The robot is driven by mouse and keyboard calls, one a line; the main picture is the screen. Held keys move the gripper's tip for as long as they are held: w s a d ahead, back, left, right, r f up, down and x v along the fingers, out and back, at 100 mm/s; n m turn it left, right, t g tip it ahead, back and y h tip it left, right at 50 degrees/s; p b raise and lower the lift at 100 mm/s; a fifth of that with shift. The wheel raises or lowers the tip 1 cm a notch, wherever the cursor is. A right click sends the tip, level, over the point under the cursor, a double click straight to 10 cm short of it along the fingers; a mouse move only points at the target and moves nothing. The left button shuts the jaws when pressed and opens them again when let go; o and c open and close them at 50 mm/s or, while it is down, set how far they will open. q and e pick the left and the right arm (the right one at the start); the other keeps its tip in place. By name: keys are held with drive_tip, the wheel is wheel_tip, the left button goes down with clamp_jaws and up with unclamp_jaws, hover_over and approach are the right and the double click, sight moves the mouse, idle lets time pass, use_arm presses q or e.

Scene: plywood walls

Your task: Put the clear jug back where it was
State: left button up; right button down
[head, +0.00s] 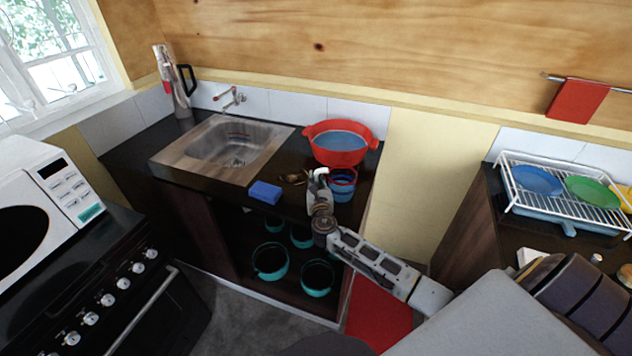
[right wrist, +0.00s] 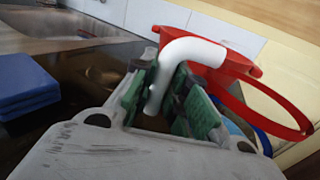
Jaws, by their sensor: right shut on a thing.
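My right gripper (head: 318,192) is at the front edge of the dark sink counter, to the right of the sink. In the right wrist view its green-padded fingers (right wrist: 170,95) are closed around a white, bent handle (right wrist: 192,50). The handle also shows as a small white shape in the head view (head: 318,175). It appears to belong to the clear jug, whose see-through body I cannot make out. Whether the jug touches the counter cannot be told. My left gripper is not in view.
The sink (head: 232,145) lies left. A dish rack (head: 570,205) with plates stands right. Teal pots (head: 270,261) sit below the counter.

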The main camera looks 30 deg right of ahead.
drive_tip(key=shift+f, duration=0.1)
idle(0.3)
drive_tip(key=c, duration=1.4)
unclamp_jaws()
drive_tip(key=shift+f, duration=0.1)
drive_tip(key=shift+s, duration=0.1)
drive_tip(key=shift+b+v, duration=0.55)
drive_tip(key=shift+v, duration=5.4)
